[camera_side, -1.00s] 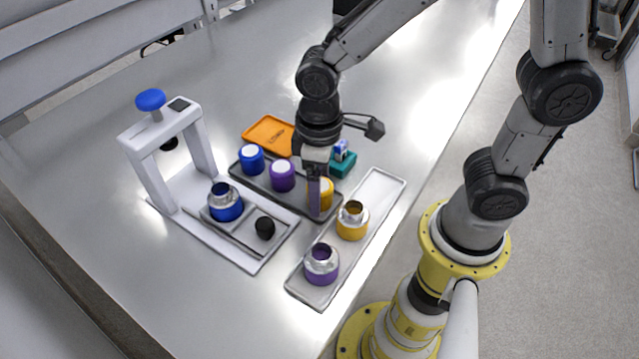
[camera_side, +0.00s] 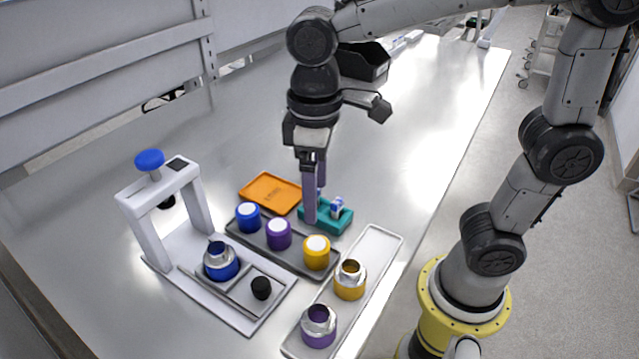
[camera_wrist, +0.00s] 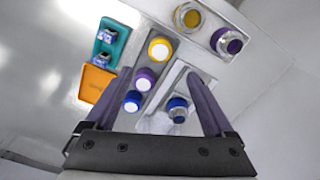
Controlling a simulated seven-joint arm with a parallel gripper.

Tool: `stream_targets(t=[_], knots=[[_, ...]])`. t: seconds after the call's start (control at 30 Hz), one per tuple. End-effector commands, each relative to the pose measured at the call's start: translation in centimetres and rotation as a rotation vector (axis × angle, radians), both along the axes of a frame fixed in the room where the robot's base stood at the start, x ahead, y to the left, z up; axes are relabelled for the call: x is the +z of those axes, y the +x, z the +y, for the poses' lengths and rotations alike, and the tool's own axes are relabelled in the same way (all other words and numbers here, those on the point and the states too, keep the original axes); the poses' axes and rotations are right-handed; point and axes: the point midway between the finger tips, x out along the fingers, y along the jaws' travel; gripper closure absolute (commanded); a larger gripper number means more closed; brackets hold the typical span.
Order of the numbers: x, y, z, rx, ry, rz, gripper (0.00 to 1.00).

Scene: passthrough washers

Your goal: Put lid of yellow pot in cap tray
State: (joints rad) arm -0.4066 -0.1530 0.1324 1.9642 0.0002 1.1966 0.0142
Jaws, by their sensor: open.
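The yellow lid (camera_side: 316,252), a yellow cylinder with a white top, stands upright in the dark grey cap tray (camera_side: 291,256) at its right end. The wrist view also shows the lid (camera_wrist: 160,48). The yellow pot (camera_side: 349,279) has a metal neck and an open top, and stands in the long pale tray. It also shows in the wrist view (camera_wrist: 187,17). My gripper (camera_side: 314,205) is open and empty, up above the lids and clear of the yellow lid. Its two fingers are spread apart in the wrist view (camera_wrist: 158,74).
Blue (camera_side: 248,217) and purple (camera_side: 278,234) lids share the tray. A purple pot (camera_side: 318,326) stands in the pale tray (camera_side: 375,243). A white press stand (camera_side: 163,190) holds a blue pot (camera_side: 221,261). An orange tray (camera_side: 270,193) and teal holder (camera_side: 335,223) lie behind.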

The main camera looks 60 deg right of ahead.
Motion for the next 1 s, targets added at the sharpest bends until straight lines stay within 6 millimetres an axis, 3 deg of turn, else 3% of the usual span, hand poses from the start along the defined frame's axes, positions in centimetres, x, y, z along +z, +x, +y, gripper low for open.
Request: stream_targets(t=[0.17,0.3,0.5,0.7,1.0], knots=[[1.1,-1.2,-2.2,-0.059,0.027,-0.067,0.12],[1.7,-3.6,-5.8,-0.169,0.065,-0.197,0.12],[1.2,-7.3,-9.5,-0.312,0.093,-0.383,0.12],[0.5,-9.0,-10.9,-0.379,0.096,-0.477,0.12],[0.3,-9.1,-11.0,-0.385,0.096,-0.485,0.12]])
